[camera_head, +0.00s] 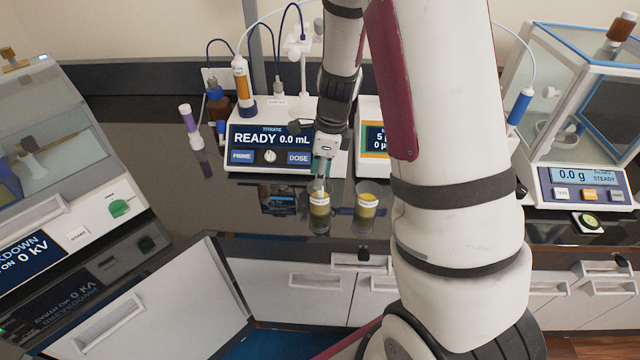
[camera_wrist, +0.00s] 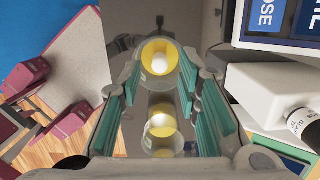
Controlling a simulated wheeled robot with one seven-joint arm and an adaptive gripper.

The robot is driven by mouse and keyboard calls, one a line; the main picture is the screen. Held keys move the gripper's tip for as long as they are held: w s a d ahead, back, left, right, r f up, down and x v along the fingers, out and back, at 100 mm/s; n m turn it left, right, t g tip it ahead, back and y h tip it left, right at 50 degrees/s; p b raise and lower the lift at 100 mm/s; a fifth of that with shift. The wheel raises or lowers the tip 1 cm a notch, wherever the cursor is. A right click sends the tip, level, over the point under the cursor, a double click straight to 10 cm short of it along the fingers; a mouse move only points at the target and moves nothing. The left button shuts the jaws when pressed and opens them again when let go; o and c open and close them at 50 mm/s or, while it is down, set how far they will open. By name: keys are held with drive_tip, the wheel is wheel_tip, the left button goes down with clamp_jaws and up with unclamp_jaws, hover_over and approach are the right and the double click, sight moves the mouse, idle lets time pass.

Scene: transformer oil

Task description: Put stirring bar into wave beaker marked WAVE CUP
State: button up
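Two small glass beakers with yellow liquid stand side by side at the front of the dark bench: a left beaker (camera_head: 320,207) and a right beaker (camera_head: 367,205). Each bears a white label too small to read, so I cannot tell which is marked WAVE CUP. My gripper (camera_head: 323,170) points down just above the left beaker. In the wrist view, my gripper (camera_wrist: 162,78) has its teal fingers apart, with the left beaker (camera_wrist: 146,72) seen between their tips. A white round shape shows in that beaker; I cannot tell whether it is the stirring bar.
A titrator (camera_head: 270,140) stands behind the beakers, with a smaller instrument (camera_head: 374,140) to its right. A balance (camera_head: 585,185) stands at far right, and a breakdown tester (camera_head: 60,190) at left. The bench front edge lies close before the beakers.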

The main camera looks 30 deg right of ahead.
wheel_tip(320, 180, up, 12)
drive_tip(key=s+d, duration=0.1)
drive_tip(key=shift+d, duration=0.2)
idle(0.5)
idle(0.3)
drive_tip(key=s+a+r+n+t, duration=0.1)
drive_tip(key=s+a+r+n, duration=0.2)
drive_tip(key=s+n, duration=0.3)
drive_tip(key=s+a+r+n+t+h, duration=0.1)
drive_tip(key=s+a+r+n, duration=0.3)
drive_tip(key=n, duration=0.6)
drive_tip(key=s+a+r+n+t, duration=0.2)
drive_tip(key=s+a+r+n, duration=0.2)
drive_tip(key=s+r+n, duration=0.3)
drive_tip(key=s+n, duration=0.2)
drive_tip(key=shift+s+a+r+t, duration=0.15)
drive_tip(key=shift+s+a+t, duration=0.05)
drive_tip(key=shift+s+t, duration=0.15)
